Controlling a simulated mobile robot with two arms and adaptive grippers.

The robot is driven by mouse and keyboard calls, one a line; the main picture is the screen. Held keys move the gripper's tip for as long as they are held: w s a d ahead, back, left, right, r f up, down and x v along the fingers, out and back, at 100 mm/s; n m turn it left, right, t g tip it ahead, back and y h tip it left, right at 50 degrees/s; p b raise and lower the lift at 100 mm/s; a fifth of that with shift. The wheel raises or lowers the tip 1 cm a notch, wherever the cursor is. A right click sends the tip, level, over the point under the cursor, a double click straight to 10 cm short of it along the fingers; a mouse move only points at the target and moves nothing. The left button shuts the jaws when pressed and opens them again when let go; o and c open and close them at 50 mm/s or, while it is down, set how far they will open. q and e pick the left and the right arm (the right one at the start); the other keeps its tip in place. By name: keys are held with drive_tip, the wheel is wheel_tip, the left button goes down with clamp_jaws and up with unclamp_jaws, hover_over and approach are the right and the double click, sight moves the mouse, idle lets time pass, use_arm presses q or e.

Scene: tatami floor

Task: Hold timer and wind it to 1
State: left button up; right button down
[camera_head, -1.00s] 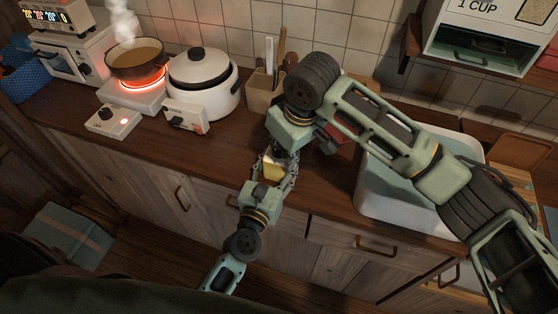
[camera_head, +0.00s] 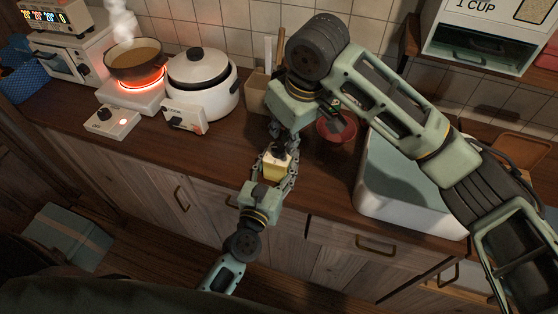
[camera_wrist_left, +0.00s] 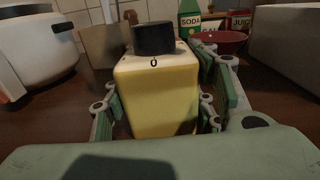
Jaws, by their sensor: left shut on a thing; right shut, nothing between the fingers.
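The yellow timer (camera_head: 273,170) has a black knob (camera_head: 279,153) on its white top. My left gripper (camera_head: 277,166) is shut on the timer's sides and holds it upright in front of the counter edge. In the left wrist view the timer (camera_wrist_left: 156,98) fills the middle, with its knob (camera_wrist_left: 153,39) on top and a "0" mark on the top face below the knob. My right gripper (camera_head: 284,139) is shut and empty, pointing down just above and behind the knob in the head view. The left wrist view shows nothing gripping the knob.
A red bowl (camera_head: 336,131) and a utensil holder (camera_head: 257,95) stand behind the grippers. A white basin (camera_head: 400,212) is right; a white pot (camera_head: 203,84) and a steaming pan (camera_head: 136,62) over a glowing burner are left. The counter left of the timer is clear.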

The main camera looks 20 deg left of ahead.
use_arm(q)
drive_tip(key=o, duration=1.3)
drive_tip(key=shift+o, duration=0.2)
drive_tip(key=s, duration=1.2)
drive_tip(key=shift+a, duration=0.2)
